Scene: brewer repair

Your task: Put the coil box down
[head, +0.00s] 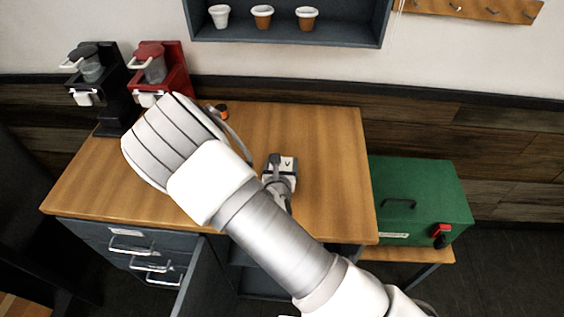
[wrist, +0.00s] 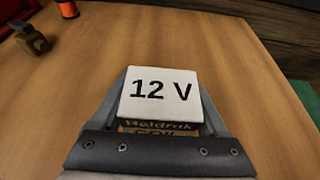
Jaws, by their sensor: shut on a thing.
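The coil box (wrist: 160,90) has a white top marked "12 V" and a brown side with dark lettering, partly hidden by my gripper. My gripper (wrist: 160,110) is shut on it, with one finger along each side. In the head view the box (head: 289,163) shows as a small white top at the end of my gripper (head: 279,172), over the middle-right part of the wooden table (head: 330,150). I cannot tell whether its underside touches the table.
A black brewer (head: 95,85) and a red brewer (head: 165,65) stand at the table's back left. An orange spool (head: 222,112) stands near the back edge. A green toolbox (head: 420,195) sits on a lower bench at right. Table around the coil box is clear.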

